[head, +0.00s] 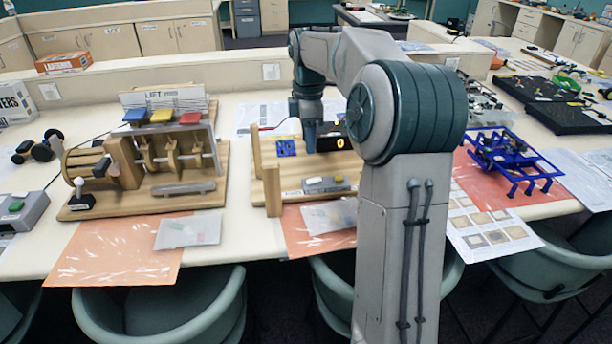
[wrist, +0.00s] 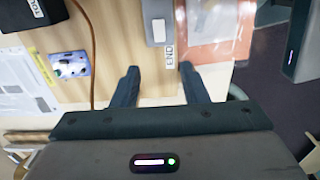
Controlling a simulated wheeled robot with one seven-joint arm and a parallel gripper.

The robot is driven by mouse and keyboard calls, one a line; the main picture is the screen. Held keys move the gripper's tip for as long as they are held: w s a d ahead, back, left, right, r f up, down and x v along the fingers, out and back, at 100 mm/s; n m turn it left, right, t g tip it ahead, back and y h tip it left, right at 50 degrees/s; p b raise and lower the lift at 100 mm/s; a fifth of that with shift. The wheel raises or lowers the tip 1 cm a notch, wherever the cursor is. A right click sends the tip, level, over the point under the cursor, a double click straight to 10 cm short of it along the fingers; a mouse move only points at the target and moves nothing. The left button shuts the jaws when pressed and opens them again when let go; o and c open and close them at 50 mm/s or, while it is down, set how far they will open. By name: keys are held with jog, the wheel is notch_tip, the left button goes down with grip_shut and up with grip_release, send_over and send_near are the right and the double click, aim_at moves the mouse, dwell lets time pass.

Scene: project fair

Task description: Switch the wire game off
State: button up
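The wire game (head: 262,185) is a wooden board with end posts on the table, partly hidden behind my arm. A black display on it shows an orange 0 (head: 340,142). A grey switch box (head: 327,187) with a pale rocker and a small green part sits at its front edge. In the wrist view the grey box (wrist: 157,10) with its white part is at the top middle, beside a label reading END. My gripper (wrist: 160,82) is open and empty, its fingers pointing toward the board, apart from the box. In the head view my gripper (head: 310,150) hangs above the board.
A wooden machine with coloured keys (head: 150,190) stands to the left. A blue frame (head: 515,165) and black trays (head: 570,115) stand to the right. Orange sheets (head: 120,250) and plastic bags lie at the table's front edge. Teal chairs (head: 165,305) stand below it.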

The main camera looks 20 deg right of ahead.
aim_at(308, 182)
notch_tip(308, 182, down, 11)
jog(key=shift+a+f, duration=0.1)
dwell(0.3)
